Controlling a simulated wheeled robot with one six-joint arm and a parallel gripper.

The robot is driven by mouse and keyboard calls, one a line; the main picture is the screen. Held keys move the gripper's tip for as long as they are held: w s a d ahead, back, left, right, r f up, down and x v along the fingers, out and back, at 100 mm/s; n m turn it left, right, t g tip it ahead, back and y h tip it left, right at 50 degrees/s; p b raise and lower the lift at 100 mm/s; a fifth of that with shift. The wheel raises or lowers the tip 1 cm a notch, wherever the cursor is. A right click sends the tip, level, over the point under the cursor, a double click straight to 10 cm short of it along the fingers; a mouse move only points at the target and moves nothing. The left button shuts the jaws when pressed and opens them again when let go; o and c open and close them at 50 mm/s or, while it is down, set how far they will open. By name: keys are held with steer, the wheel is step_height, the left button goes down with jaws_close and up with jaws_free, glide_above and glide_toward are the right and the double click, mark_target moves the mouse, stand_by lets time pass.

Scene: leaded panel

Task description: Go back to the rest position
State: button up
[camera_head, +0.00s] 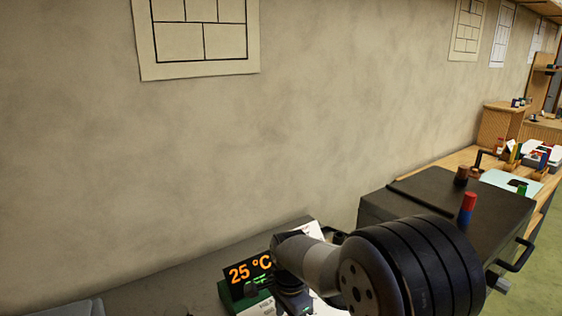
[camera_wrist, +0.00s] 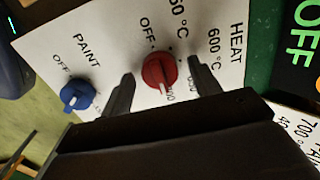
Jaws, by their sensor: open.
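In the wrist view my gripper (camera_wrist: 161,69) is open, with one dark finger on each side of a red knob (camera_wrist: 158,73). I cannot tell whether the fingers touch it. The red knob sits on a white panel (camera_wrist: 110,28) with the words HEAT, OFF and 600 °C. A blue knob (camera_wrist: 77,95) marked PAINT and OFF is to the left of the fingers. In the head view my arm reaches down beside a display (camera_head: 248,271) that reads 25 °C, and hides much of the panel there.
A dark box-like unit (camera_head: 440,207) with a side handle stands to the right of my arm. A red and blue cylinder (camera_head: 467,209) stands on it. A wooden bench with several items lies beyond. The wall behind carries paper drawings (camera_head: 200,67). The space above my arm looks clear.

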step_height(320, 180, up, 11)
step_height(320, 180, down, 11)
steer(key=shift+r, duration=0.15)
steer(key=shift+f, duration=0.4)
steer(key=n, duration=0.5)
steer(key=shift+r+n+b, duration=0.1)
steer(key=shift+n+b, duration=0.2)
steer(key=shift+n, duration=0.1)
steer(key=n, duration=0.5)
steer(key=shift+b, duration=0.3)
steer(key=n+b, duration=0.1)
steer(key=n, duration=0.5)
steer(key=shift+n, duration=0.3)
steer(key=n+b, duration=0.1)
steer(key=n, duration=0.3)
steer(key=shift+n, duration=0.4)
